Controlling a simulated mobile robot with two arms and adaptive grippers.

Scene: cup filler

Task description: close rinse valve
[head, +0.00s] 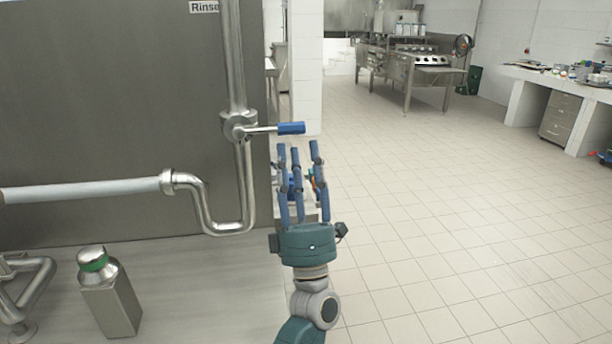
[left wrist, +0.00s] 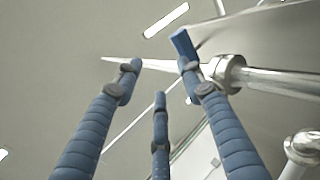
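The rinse valve (head: 238,125) is a steel body on a vertical pipe, under a "Rinse" label (head: 204,6). Its lever sticks out level to the right and ends in a blue handle (head: 291,128). My left gripper (head: 298,153) is open and empty, its three blue fingers pointing up, with the tips just below the handle in the head view. In the left wrist view the blue handle (left wrist: 185,45) shows near the tip of the right finger, beside the valve body (left wrist: 229,73). I cannot tell whether they touch. My right gripper is not in view.
A U-shaped steel pipe (head: 226,229) and a pale hose (head: 85,190) run left of my gripper. A steel bottle with a green band (head: 110,297) stands on the steel surface at lower left. Tiled floor (head: 450,230) to the right is clear.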

